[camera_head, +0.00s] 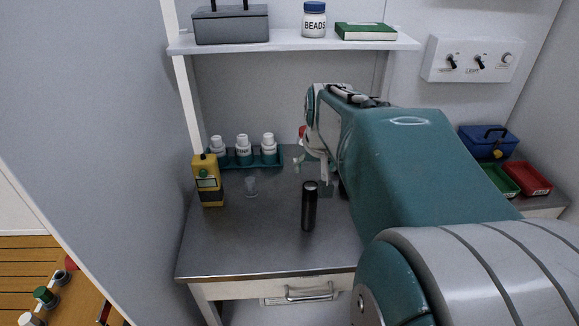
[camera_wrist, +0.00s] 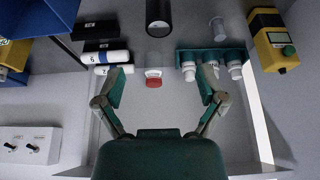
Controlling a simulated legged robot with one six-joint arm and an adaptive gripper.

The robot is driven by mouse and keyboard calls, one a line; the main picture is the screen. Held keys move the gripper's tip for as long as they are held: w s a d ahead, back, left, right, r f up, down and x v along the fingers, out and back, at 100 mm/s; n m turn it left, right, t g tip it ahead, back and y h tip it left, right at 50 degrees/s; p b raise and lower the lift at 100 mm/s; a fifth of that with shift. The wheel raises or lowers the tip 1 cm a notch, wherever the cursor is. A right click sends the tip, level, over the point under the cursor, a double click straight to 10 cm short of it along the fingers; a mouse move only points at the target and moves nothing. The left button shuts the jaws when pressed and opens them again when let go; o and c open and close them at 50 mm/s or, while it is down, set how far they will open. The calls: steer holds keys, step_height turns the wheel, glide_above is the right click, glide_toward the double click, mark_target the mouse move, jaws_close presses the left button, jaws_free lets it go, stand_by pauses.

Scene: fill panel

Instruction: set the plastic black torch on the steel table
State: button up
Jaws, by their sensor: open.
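The black torch (camera_head: 309,207) stands upright on the steel table (camera_head: 250,240), near its middle. In the wrist view a black cylinder, which looks like the torch (camera_wrist: 158,16), shows at the top edge, partly cut off. My gripper (camera_head: 322,166) is over the table, behind the torch in the head view and partly hidden by my own arm. In the wrist view my gripper (camera_wrist: 161,80) has its two fingers spread wide with nothing held between them. The torch is apart from the fingers.
A yellow device (camera_head: 207,182) and a small clear cup (camera_head: 251,187) stand left of the torch. A teal rack (camera_head: 243,161) with white bottles is behind. A red-capped item (camera_wrist: 153,77) shows between my fingers. A shelf (camera_head: 290,42) hangs above. The table's front left is clear.

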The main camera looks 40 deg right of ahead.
steer(key=s+a+n+y, duration=0.1)
steer(key=s+a+n, duration=0.2)
steer(key=a, duration=0.7)
steer(key=s+a+f+n+t+y, duration=0.1)
steer(key=s+a+n, duration=0.2)
steer(key=s+a, duration=0.4)
steer(key=a, duration=0.4)
steer(key=shift+a+f+t, duration=0.15)
steer(key=shift+t, duration=0.15)
steer(key=shift+a, duration=0.1)
steer(key=c, duration=0.4)
steer(key=shift+a, duration=0.2)
steer(key=shift+c, duration=0.3)
